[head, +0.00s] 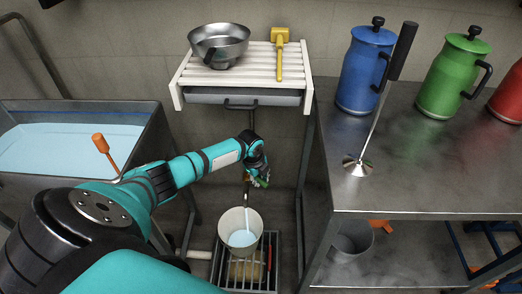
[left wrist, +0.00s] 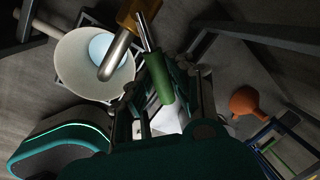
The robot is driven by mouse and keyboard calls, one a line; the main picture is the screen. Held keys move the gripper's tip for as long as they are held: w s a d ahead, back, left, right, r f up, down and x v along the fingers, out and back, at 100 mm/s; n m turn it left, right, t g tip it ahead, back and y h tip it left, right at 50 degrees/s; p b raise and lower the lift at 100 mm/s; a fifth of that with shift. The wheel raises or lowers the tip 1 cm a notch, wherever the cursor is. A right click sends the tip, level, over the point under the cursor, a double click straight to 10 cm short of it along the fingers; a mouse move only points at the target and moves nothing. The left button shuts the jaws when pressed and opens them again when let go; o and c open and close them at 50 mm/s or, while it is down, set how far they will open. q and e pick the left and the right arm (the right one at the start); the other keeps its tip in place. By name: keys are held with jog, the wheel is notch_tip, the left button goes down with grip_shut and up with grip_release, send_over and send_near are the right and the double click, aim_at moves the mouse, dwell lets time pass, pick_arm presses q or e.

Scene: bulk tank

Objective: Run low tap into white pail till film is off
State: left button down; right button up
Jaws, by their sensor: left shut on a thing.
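The white pail (head: 226,226) stands upright on a slatted floor grate, with pale bluish liquid (head: 242,238) inside. In the left wrist view the pail (left wrist: 72,70) lies under a metal spout (left wrist: 117,56) with a brass-coloured body (left wrist: 135,12). A thin pale streak shows inside the pail in the head view; it looks like a stream. My left gripper (head: 260,178) is above the pail and slightly right of it. In the left wrist view my left gripper (left wrist: 165,85) is shut on a green tap handle (left wrist: 158,78). Whether film lies on the liquid cannot be told. My right gripper is out of view.
A metal tank (head: 150,130) of pale blue liquid stands at left, with an orange-handled piece (head: 101,144) near it. A white slatted rack (head: 185,82) holds a steel bowl (head: 219,44) and yellow tool (head: 279,60). A steel table (head: 430,170) at right bears coloured cans.

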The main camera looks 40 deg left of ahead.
pick_arm(q)
jog(key=shift+s+m, duration=0.15)
jog(key=shift+m, duration=0.15)
jog(key=c, duration=1.2)
grip_release()
notch_tip(320, 180, up, 7)
jog(key=s, duration=0.1)
jog(key=shift+s+r, duration=0.2)
jog(key=shift+s, duration=0.05)
jog(key=shift+f, duration=0.1)
